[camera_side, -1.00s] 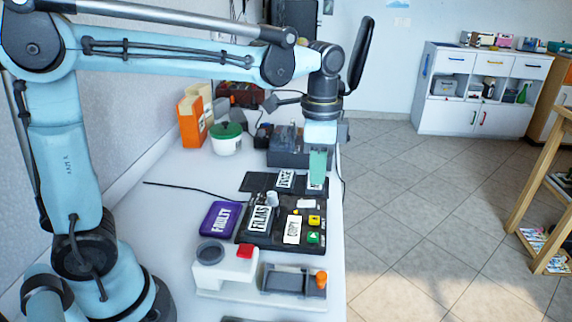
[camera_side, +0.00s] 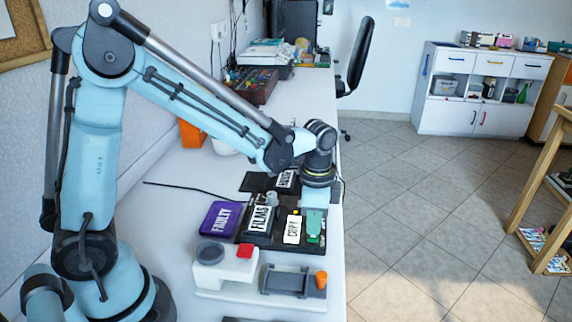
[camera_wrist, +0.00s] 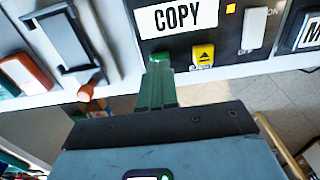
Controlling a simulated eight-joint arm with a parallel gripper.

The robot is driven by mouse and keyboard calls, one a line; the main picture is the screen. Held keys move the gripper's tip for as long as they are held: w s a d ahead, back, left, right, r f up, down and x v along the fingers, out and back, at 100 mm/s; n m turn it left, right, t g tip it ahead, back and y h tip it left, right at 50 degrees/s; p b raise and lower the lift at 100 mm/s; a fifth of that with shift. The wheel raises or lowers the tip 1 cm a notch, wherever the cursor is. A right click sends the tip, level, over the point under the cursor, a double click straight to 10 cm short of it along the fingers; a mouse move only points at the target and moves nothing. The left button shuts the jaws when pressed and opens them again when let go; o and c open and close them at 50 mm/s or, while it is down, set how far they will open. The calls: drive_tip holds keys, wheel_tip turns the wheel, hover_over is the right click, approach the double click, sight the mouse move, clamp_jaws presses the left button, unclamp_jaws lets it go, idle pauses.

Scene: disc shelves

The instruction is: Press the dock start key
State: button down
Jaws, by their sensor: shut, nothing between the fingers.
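The black dock (camera_side: 270,240) lies on the white table with the FILMS and COPY drives on it. The COPY drive (camera_side: 293,229) also shows in the wrist view (camera_wrist: 178,17). My gripper (camera_side: 314,240), with green fingers, is shut and empty, pointing down over the dock's front right corner. In the wrist view its fingertips (camera_wrist: 157,68) are at the green start key (camera_wrist: 158,57), which is mostly hidden behind them. I cannot tell whether they touch it. A yellow key (camera_wrist: 203,54) sits just to the right of the fingers.
A purple FAULTY drive (camera_side: 220,218) lies left of the dock. A white device with a red button (camera_side: 245,251) and a grey cradle with an orange knob (camera_side: 321,279) stand in front. The table's right edge is close to my gripper, with open floor beyond.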

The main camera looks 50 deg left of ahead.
sight(307, 240)
drive_tip(key=shift+f, duration=0.5)
drive_tip(key=shift+f, duration=0.1)
drive_tip(key=shift+f, duration=0.9)
wheel_tip(307, 240, up, 14)
drive_tip(key=shift+r, duration=0.25)
idle(0.6)
drive_tip(key=s+a+f+n+t, duration=0.2)
drive_tip(key=s+a+n+t, duration=0.2)
drive_tip(key=s+n+t, duration=0.3)
drive_tip(key=shift+s+a+n, duration=0.35)
drive_tip(key=shift+s+n, duration=0.45)
drive_tip(key=shift+n, duration=0.2)
